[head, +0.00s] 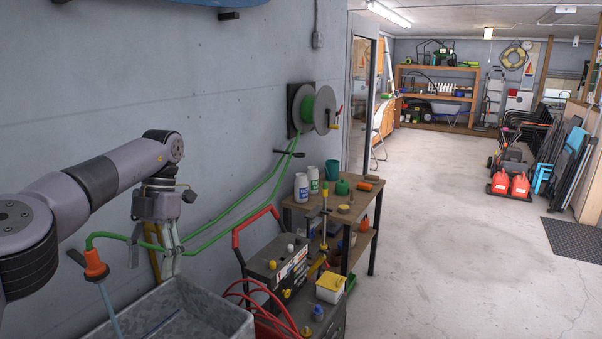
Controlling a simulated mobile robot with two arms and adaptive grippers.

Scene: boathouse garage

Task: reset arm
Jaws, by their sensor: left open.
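My left arm comes in from the left, and my left gripper (155,248) hangs pointing down over the grey metal basin, close to the wall. Its fingers are apart. A green hose (207,241) runs down from the wall reel and passes at the fingers; I cannot tell whether it lies between them or behind them. The hose ends in an orange nozzle (95,265) left of the gripper, over the basin (235,318). My right gripper is not in view.
A hose reel (318,110) is on the wall. A wooden workbench (345,215) holds bottles and a teal cup. The middle floor (440,220) is clear.

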